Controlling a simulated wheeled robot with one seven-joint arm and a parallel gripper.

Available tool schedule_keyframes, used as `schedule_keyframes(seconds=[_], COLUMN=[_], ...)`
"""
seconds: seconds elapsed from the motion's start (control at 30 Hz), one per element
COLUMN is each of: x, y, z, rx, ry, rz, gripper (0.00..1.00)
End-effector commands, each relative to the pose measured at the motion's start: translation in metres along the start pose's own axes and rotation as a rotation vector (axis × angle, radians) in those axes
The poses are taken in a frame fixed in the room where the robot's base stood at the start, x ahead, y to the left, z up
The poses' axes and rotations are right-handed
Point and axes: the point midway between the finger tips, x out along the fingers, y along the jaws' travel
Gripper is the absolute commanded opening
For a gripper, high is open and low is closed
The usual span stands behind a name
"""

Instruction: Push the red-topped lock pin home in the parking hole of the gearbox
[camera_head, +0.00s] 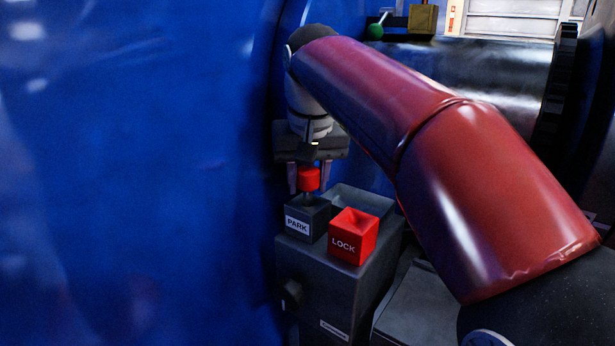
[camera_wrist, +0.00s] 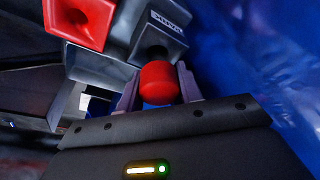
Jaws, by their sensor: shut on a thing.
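The lock pin's red top (camera_head: 308,179) is between the fingers of my gripper (camera_head: 309,180), which is shut on it. In the head view the pin stands upright just above the dark PARK block (camera_head: 298,224) of the gearbox (camera_head: 330,285), with a short dark shank below the red top. The red top also shows in the wrist view (camera_wrist: 159,84), a finger on each side. The dark opening of the PARK block (camera_wrist: 154,50) shows beyond it. The shank is mostly hidden there, and I cannot tell how deep its tip is.
A red LOCK block (camera_head: 353,238) with an open hole stands just right of the PARK block. A large blue casing (camera_head: 140,170) fills the left, close beside my gripper. A green knob (camera_head: 375,31) and a brass-coloured block (camera_head: 422,19) are at the top.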

Motion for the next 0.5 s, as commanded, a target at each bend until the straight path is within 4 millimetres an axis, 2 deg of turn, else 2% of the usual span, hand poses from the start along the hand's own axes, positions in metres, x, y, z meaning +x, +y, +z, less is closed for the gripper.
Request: schedule_keyframes(seconds=[0.23,0.27,0.43,0.5], x=[0.0065,0.0058,0.0055,0.0055], y=[0.0001,0.0001,0.0001,0.0001], z=[0.002,0.0018,0.0016,0.0016], rx=[0.0,0.0,0.0,0.0], ry=[0.0,0.0,0.0,0.0], rz=[0.0,0.0,0.0,0.0], gripper=[0.09,0.38,0.6,0.61])
